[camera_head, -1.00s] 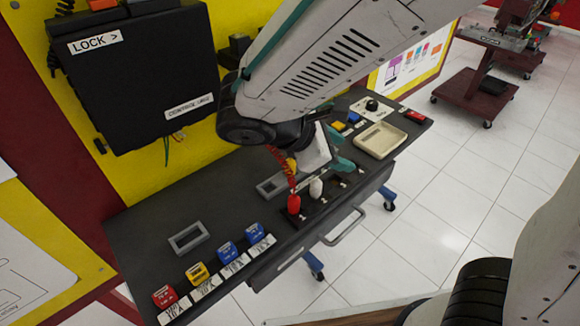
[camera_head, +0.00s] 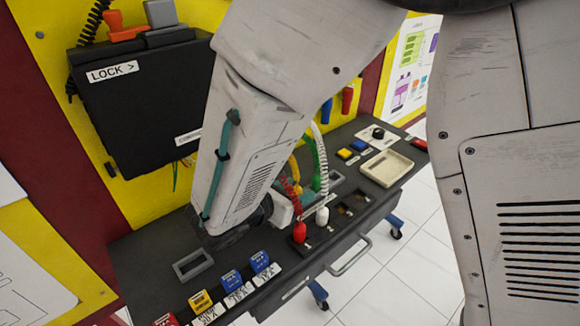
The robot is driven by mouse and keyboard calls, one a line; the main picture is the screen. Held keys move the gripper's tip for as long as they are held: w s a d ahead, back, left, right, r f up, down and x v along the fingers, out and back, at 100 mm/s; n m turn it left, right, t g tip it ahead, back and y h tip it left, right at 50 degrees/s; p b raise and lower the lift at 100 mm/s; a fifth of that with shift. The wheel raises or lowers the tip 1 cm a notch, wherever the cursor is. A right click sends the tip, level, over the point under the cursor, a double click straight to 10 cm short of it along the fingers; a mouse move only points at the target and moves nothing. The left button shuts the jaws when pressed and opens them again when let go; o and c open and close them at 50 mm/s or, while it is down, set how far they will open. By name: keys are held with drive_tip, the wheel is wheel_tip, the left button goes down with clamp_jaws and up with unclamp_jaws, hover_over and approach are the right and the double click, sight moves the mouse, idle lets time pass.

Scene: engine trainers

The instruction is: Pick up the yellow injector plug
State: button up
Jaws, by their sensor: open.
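A yellow cord (camera_head: 293,166) shows behind the red coiled cord, beside my forearm; I cannot make out the yellow injector plug itself. A red plug (camera_head: 300,231) and a white plug (camera_head: 322,215) stand upright in the dark socket strip at the bench's front edge. A green cord (camera_head: 318,178) hangs just behind them. My gripper (camera_head: 308,196), with teal fingers, is low over the bench among the cords, behind the red and white plugs. It is open, but my forearm and the cords hide much of it. Nothing shows held in it.
A black control box (camera_head: 140,95) hangs on the yellow wall. A beige tray (camera_head: 386,168) lies at the bench's right. Small blue boxes (camera_head: 260,262) and a yellow box (camera_head: 200,302) line the front left, near a grey frame (camera_head: 193,264). Dark openings (camera_head: 346,209) lie right of the white plug.

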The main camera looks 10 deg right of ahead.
drive_tip(key=shift+w+d+f, duration=0.2)
drive_tip(key=shift+w+d, duration=0.05)
drive_tip(key=shift+d, duration=0.1)
clamp_jaws()
